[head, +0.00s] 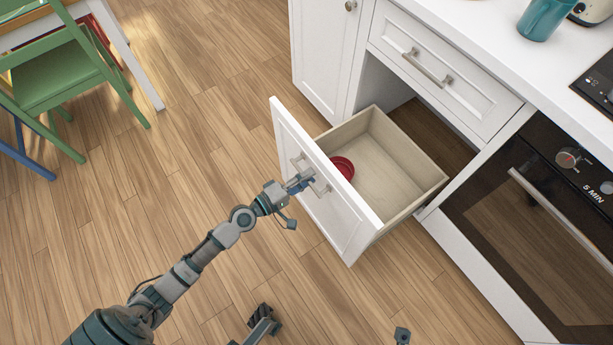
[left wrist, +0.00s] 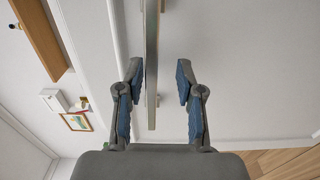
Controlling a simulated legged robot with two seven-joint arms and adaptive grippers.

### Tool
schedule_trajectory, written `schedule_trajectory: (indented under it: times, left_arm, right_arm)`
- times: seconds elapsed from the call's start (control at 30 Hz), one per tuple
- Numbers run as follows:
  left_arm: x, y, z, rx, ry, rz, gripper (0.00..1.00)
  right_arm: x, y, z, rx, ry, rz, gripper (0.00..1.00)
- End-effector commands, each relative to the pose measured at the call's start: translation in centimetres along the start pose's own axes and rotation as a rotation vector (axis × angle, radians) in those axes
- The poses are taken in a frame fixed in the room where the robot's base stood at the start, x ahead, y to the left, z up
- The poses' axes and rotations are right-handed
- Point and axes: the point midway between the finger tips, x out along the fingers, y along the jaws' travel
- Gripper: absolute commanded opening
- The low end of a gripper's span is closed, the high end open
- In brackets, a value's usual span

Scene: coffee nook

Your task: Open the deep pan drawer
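The deep pan drawer (head: 400,155) is pulled well out of the white cabinet, below a closed shallow drawer. Its white front panel (head: 340,205) faces my left arm, and a red round dish (head: 343,167) lies inside, partly hidden by the panel. My left gripper (head: 303,183) is at the metal handle on that panel. In the left wrist view the handle bar (left wrist: 152,60) runs between the two blue-padded fingers (left wrist: 158,92). It is closer to the left finger, with a clear gap to the right one.
The closed upper drawer (head: 445,80) and the oven (head: 540,220) flank the open one. A teal cup (head: 541,18) stands on the white counter. A green chair (head: 60,80) is at the upper left. The wooden floor (head: 180,180) between is clear.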

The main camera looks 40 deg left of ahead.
Motion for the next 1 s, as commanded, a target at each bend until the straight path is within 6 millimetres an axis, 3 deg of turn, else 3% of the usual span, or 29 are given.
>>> schedule_trajectory:
  times: [0.27,0.7,1.0]
  left_arm:
    - [-0.7,0.3,-0.1,0.004,0.002,0.005,0.36]
    - [-9.5,0.0,-0.1,-0.004,0.004,0.002,0.36]
    - [-12.0,-0.1,-0.1,-0.002,0.001,0.002,0.36]
  right_arm:
    - [-0.1,0.0,-0.3,-0.001,-0.001,0.003,0.40]
    - [0.1,-0.1,-0.3,-0.001,0.004,0.001,0.40]
    - [0.1,-0.1,-0.3,0.000,0.004,0.000,0.40]
